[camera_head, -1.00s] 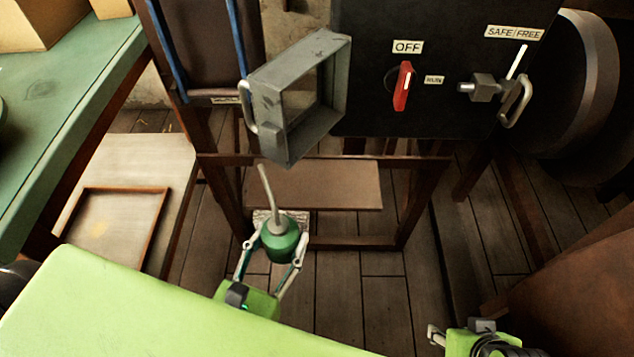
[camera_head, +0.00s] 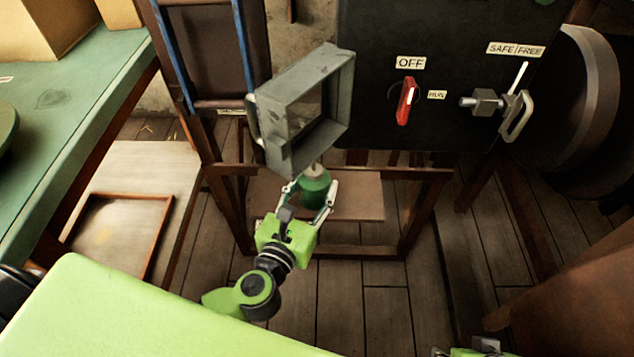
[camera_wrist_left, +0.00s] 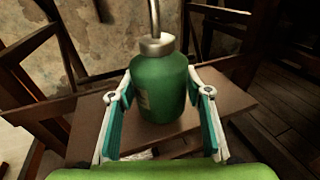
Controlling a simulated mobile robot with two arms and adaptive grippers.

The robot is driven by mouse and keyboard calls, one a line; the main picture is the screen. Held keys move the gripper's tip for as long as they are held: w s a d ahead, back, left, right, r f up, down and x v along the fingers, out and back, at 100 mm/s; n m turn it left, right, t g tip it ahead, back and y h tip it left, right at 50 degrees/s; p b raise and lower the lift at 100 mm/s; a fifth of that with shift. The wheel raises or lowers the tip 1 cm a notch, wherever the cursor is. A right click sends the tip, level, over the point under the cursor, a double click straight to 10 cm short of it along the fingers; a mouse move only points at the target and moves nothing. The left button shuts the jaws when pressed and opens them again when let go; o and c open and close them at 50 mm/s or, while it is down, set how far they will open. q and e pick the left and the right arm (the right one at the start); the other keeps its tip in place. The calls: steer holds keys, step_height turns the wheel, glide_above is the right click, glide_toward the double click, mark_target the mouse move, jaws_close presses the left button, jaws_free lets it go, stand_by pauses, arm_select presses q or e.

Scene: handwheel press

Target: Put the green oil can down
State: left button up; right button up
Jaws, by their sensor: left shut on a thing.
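The green oil can (camera_head: 314,190) has a grey collar and a thin spout, and stands upright in my left gripper (camera_head: 309,192). The frame in front of it hides most of the spout in the head view. The left wrist view shows the can (camera_wrist_left: 164,88) between the two fingers, shut on its sides. Behind and under it in the picture is a brown low shelf (camera_head: 359,198); I cannot tell whether the can touches it. Only a bit of my right gripper (camera_head: 486,346) shows at the bottom edge, its fingers unclear.
A grey rectangular metal frame (camera_head: 278,124) hangs just above the can. The black panel (camera_head: 440,60) carries a red switch (camera_head: 406,101) and a latch (camera_head: 488,101). At left are a green bench (camera_head: 70,120) and a lower wooden surface with an empty tray (camera_head: 164,240).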

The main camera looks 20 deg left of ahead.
arm_select(q)
steer(key=w, duration=0.2)
steer(key=shift+w+f, duration=0.2)
steer(key=shift+w, duration=0.15)
steer(key=shift+d+f+b, duration=0.1)
steer(key=shift+f+b, duration=0.35)
steer(key=shift+s, duration=0.1)
arm_select(e)
steer(key=shift+w+a+t, duration=0.2)
steer(key=shift+w+t, duration=0.15)
steer(key=shift+w, duration=0.45)
steer(key=shift+w+a+t, duration=0.2)
steer(key=shift+w+t, duration=0.15)
steer(key=shift+w, duration=0.4)
arm_select(q)
steer(key=shift+f, duration=0.15)
arm_select(e)
steer(key=shift+w+r, duration=0.1)
steer(key=shift+w, duration=0.1)
arm_select(q)
steer(key=o, duration=1.2)
arm_select(e)
steer(key=shift+w+a, duration=0.1)
